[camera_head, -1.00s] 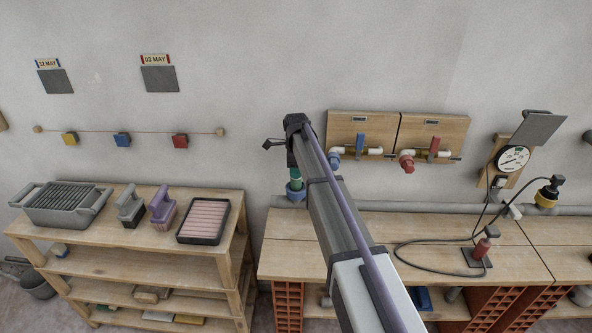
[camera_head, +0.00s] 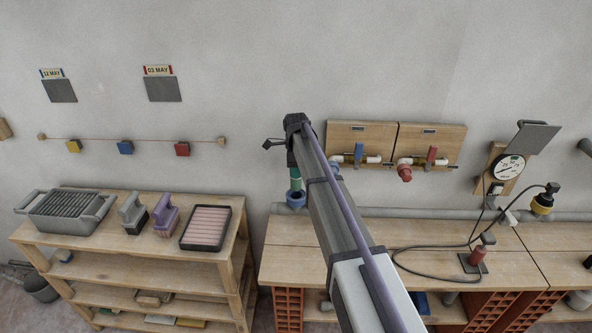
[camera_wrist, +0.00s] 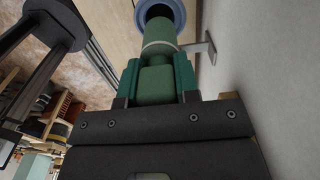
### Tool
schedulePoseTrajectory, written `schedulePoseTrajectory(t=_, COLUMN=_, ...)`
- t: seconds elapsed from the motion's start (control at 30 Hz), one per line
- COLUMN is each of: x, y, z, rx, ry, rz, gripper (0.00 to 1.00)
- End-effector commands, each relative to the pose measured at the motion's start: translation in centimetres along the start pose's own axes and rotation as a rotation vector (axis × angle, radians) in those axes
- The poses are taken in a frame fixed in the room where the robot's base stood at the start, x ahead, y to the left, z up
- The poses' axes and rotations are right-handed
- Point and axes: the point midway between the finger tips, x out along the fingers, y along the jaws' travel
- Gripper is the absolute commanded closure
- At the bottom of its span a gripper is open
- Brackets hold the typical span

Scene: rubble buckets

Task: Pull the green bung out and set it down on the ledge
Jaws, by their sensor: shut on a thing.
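The green bung (camera_head: 296,181) is at the end of my arm, above the blue-rimmed socket (camera_head: 297,199). In the wrist view the bung (camera_wrist: 158,82) is a green cylinder with a pale ring around it, clamped between the teal pads of my gripper (camera_wrist: 157,78). Its far end lines up with the dark mouth of the blue rim (camera_wrist: 178,10). I cannot tell whether its tip is still inside. A wooden ledge (camera_head: 290,233) runs along the wall below the socket.
Valve boards (camera_head: 345,131) hang right of my arm. A gauge (camera_head: 508,168) and a black cable lie farther right. A shelf rack (camera_head: 75,249) with a grey tray, brushes and a pink-ribbed tray stands left. The ledge's left part looks clear.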

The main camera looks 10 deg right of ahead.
Motion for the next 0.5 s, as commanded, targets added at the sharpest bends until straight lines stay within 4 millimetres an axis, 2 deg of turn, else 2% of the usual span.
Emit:
schedulePoseTrajectory(t=0.03, x=-0.9, y=0.0, z=0.0, rx=0.000, ry=0.000, rz=0.000, gripper=0.99)
schedulePoseTrajectory(t=0.27, x=-2.6, y=0.0, z=0.0, rx=0.000, ry=0.000, rz=0.000, gripper=0.99)
schedulePoseTrajectory(t=0.5, x=-2.6, y=0.0, z=0.0, rx=0.000, ry=0.000, rz=0.000, gripper=0.99)
